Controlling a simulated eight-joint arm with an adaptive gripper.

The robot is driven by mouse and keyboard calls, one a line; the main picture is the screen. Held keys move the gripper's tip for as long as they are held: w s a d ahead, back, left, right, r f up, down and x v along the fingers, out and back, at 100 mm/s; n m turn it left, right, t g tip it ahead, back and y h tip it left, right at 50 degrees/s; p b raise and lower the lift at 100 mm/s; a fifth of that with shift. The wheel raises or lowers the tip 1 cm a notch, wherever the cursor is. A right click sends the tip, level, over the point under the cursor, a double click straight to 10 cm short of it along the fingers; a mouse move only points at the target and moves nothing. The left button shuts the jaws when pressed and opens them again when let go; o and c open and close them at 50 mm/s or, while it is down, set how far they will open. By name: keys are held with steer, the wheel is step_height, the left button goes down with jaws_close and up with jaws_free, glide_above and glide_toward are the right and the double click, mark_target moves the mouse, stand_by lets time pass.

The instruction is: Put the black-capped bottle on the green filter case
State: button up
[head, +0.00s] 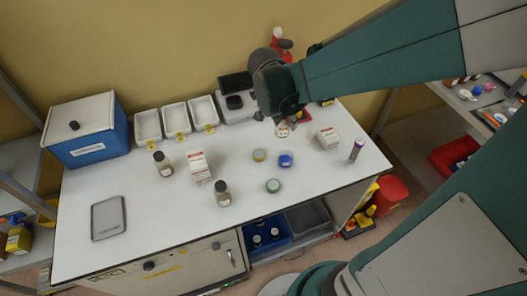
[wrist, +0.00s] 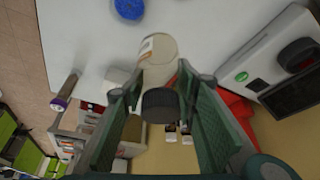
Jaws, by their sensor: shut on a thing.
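My gripper (head: 280,116) is near the back right of the white table in the head view. It is shut on a black-capped bottle (head: 282,130), whose pale lower part shows below the fingers. In the wrist view the gripper (wrist: 158,82) has the bottle (wrist: 158,50) between its fingers, with the black cap (wrist: 160,104) towards the camera. I cannot tell whether the bottle touches the table. The small round green filter case (head: 273,186) lies near the front edge, apart from the gripper. Nothing is on it.
A blue filter case (head: 285,160) and a yellowish one (head: 259,155) lie between the gripper and the green case. Two other dark-capped bottles (head: 162,164) (head: 222,194) and a white box (head: 199,167) stand to the left. Another box (head: 328,138) stands right.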

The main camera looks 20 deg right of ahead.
steer(key=s+a+r+m+g+p, duration=0.2)
steer(key=s+a+m+p, duration=0.2)
steer(key=s, duration=1.1)
steer(key=a+m, duration=0.3)
steer(key=a, duration=0.1)
steer(key=shift+s+r+h+p, duration=0.2)
steer(key=shift+s+h+p, duration=0.1)
steer(key=shift+p, duration=0.1)
steer(key=shift+a+f, duration=0.1)
steer(key=b, duration=0.1)
glide_above(273, 187)
steer(key=d, duration=0.3)
steer(key=shift+w+a+f, duration=0.1)
steer(key=shift+w+f, duration=0.05)
steer(key=shift+f, duration=1.3)
steer(key=shift+w+f, duration=0.15)
steer(key=shift+f, duration=1.25)
steer(key=shift+f+b, duration=0.55)
steer(key=shift+f, duration=1.55)
steer(key=shift+f, duration=0.15)
steer(key=o, duration=1)
steer(key=shift+c, duration=0.2)
steer(key=shift+r, duration=0.2)
